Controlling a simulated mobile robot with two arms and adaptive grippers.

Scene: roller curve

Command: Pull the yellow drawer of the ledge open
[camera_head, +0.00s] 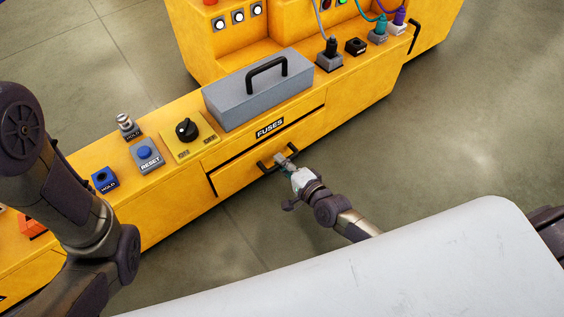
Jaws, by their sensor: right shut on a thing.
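The yellow drawer (232,178) sits in the front of the yellow ledge (168,222), below a label reading FUSES. A dark gap shows along its top edge; I cannot tell how far it stands out. Its black bar handle (264,167) is on the front face. My right gripper (284,160) is at the handle and shut on it, partly covering its right part. My left arm rises at the left edge of the view, but its gripper is out of the picture.
A grey box lid with a black handle (258,90) stands on the ledge above the drawer. Cabled plugs stand at right. The floor in front is clear.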

